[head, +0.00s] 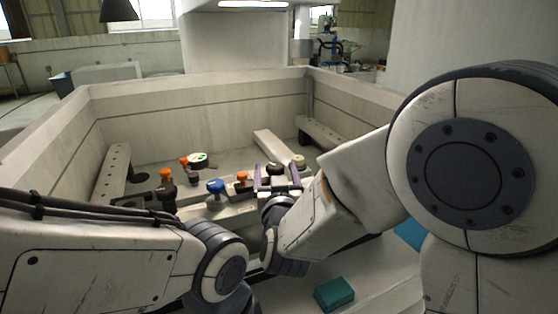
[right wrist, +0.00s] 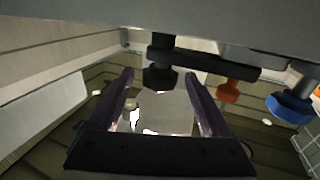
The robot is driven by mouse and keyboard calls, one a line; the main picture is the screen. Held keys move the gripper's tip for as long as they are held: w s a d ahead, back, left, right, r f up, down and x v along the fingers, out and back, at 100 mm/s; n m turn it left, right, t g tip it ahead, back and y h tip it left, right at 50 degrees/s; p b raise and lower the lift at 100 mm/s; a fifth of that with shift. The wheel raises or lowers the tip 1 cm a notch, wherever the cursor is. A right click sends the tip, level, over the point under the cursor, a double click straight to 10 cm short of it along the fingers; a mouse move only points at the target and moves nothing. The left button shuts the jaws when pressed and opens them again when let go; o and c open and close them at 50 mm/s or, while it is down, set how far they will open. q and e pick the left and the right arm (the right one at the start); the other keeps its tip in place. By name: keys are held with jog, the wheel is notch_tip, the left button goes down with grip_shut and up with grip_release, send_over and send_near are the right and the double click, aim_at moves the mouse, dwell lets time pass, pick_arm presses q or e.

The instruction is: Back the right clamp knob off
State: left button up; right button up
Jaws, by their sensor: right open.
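The right clamp's black knob (head: 278,169) is at the right end of the row of clamps in the tank. It also shows in the right wrist view as a dark knob (right wrist: 158,79) under a black clamp bar (right wrist: 205,63). My right gripper (head: 276,175) is open, its two purple fingers on either side of the knob in the picture. In the right wrist view the knob appears between the fingertips, with gaps on both sides; I cannot tell whether it is fully inside the jaws. My left arm comes in from the left, but its gripper is not in view.
An orange knob (head: 242,177) and a blue knob (head: 215,186) stand left of the black one. Another orange-topped clamp (head: 166,175) is further left. The tank's pale walls (head: 200,108) surround them. A teal block (head: 334,293) lies in front.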

jog(key=shift+w, duration=0.9)
jog(key=shift+c, duration=0.4)
